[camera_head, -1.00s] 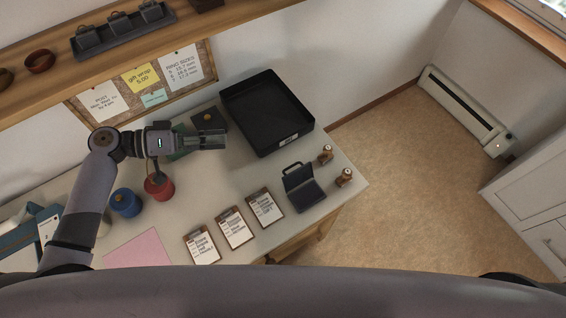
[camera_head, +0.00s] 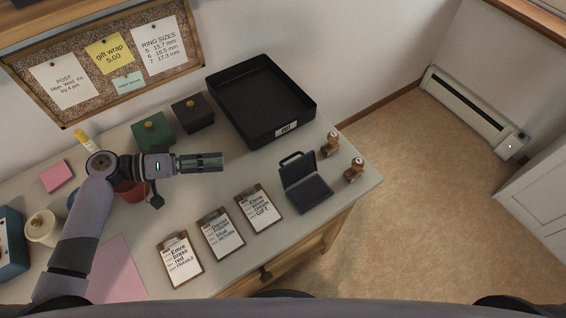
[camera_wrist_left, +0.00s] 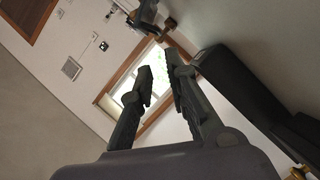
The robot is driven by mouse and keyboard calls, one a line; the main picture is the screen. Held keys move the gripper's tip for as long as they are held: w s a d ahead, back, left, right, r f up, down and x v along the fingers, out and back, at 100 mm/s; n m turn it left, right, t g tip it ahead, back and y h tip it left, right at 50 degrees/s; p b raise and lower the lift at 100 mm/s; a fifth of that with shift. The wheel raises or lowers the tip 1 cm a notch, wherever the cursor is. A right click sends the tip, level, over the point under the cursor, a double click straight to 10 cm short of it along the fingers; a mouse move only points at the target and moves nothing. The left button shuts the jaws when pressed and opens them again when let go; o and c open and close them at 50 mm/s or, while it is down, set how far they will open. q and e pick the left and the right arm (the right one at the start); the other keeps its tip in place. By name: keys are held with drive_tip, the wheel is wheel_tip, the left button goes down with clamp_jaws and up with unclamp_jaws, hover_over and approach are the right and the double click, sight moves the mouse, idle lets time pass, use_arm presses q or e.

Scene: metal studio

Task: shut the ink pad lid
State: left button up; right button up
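The ink pad is a dark, flat case on the right part of the table, near its front edge. Its base (camera_head: 309,196) lies flat and its lid (camera_head: 297,166) stands raised at the back, with a handle-like loop on top. My left gripper (camera_head: 222,162) is left of the ink pad, above the table and apart from it, pointing right. In the left wrist view its fingertips (camera_wrist_left: 160,76) have a narrow gap with nothing between them. The ink pad is not clearly seen in that view. My right gripper is not in view.
A large black tray (camera_head: 218,84) stands behind the ink pad. Two wooden-handled stamps (camera_head: 331,143) (camera_head: 354,170) stand to its right. Several clipboards (camera_head: 259,208) lie to its left. A green box (camera_head: 153,132) and a dark box (camera_head: 192,112) stand behind my left gripper.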

use_arm(q)
drive_tip(key=shift+w+d, duration=0.1)
drive_tip(key=shift+d, duration=0.4)
drive_tip(key=p, duration=0.4)
approach(295, 167)
drive_tip(key=w+d, duration=0.1)
drive_tip(key=w+d+f, duration=0.1)
drive_tip(key=w+d, duration=0.1)
drive_tip(key=w+d+f, duration=0.1)
drive_tip(key=w+d, duration=0.1)
drive_tip(key=shift+d, duration=0.15)
drive_tip(key=shift+w+d+f, duration=0.15)
drive_tip(key=shift+d+f, duration=0.1)
drive_tip(key=shift+d, duration=0.45)
clamp_jaws()
